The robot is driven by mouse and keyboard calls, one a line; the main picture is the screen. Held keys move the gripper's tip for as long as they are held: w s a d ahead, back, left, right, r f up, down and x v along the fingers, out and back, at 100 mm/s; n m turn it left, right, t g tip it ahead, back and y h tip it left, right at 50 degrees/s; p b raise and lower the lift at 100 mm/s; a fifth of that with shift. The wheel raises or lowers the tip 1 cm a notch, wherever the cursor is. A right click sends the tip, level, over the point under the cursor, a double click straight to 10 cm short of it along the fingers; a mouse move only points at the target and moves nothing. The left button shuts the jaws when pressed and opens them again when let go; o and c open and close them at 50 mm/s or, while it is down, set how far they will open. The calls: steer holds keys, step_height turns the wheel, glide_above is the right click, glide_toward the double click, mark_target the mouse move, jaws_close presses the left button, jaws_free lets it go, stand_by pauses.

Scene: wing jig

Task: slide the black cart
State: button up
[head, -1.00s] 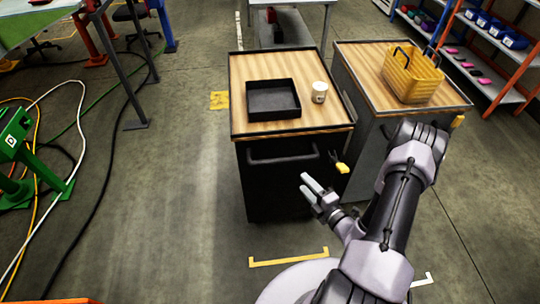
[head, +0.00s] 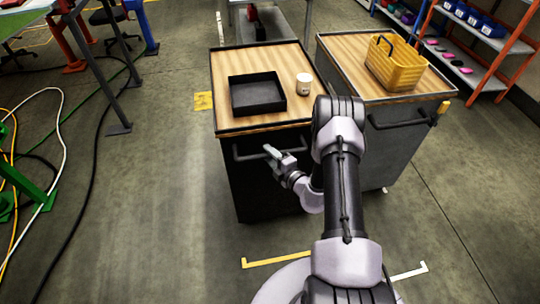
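The black cart (head: 245,187) stands in front of me with a wooden top and a dark handle bar (head: 250,155) across its upper front. A black tray (head: 270,106) and a white cup (head: 304,85) are on its top. My gripper (head: 271,154) is at the handle's height, in front of the right half of the bar. Its fingers point up and left and look slightly apart. I cannot tell whether they touch the bar. My arm hides the cart's right front side.
A grey cart (head: 408,140) with a yellow basket (head: 396,66) stands close on the right. Yellow floor marks (head: 278,259) lie in front of the black cart. Cables and a green stand (head: 25,190) are at the left. The floor between them and the cart is clear.

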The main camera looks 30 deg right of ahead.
jaws_close()
stand_by(1.2)
